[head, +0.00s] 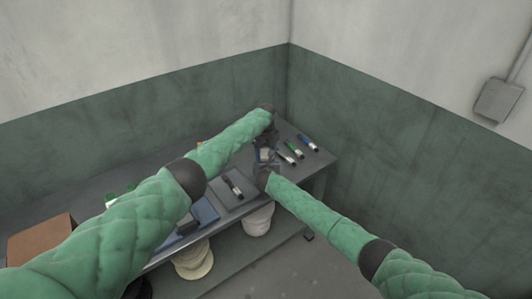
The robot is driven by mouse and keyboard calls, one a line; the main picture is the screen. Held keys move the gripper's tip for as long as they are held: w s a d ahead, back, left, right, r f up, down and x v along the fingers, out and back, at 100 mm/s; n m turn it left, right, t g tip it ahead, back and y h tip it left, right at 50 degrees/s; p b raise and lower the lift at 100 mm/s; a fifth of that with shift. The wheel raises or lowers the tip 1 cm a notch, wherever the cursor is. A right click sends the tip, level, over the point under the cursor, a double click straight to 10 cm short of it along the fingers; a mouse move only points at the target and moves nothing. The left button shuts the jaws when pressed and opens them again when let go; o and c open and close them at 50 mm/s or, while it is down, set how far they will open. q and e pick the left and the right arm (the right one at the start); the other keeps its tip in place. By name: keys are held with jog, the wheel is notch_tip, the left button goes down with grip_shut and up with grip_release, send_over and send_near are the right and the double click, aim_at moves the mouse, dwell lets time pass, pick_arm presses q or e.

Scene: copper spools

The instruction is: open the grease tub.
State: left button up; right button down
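A small pale item (265,155) sits between my two grippers near the far end of the workbench. It may be the grease tub, but the grippers cover most of it and I cannot make out a lid. My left gripper (266,140) points down over it from the back. My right gripper (264,169) reaches it from the front edge side. Both are small and dark here, and I cannot tell whether their fingers are open or shut, or whether they touch the item.
Several markers, including a green one (293,149) and a blue one (308,143), lie right of the grippers. A dark marker (233,186) lies left, near a blue tray (206,212). A brown box (40,238) stands far left. White round things (258,220) sit below the benchtop.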

pick_arm(q)
jog(key=shift+d+r+n, duration=0.15)
jog(key=shift+n, duration=1.35)
jog(key=shift+w, duration=0.1)
jog(key=o, duration=1.1)
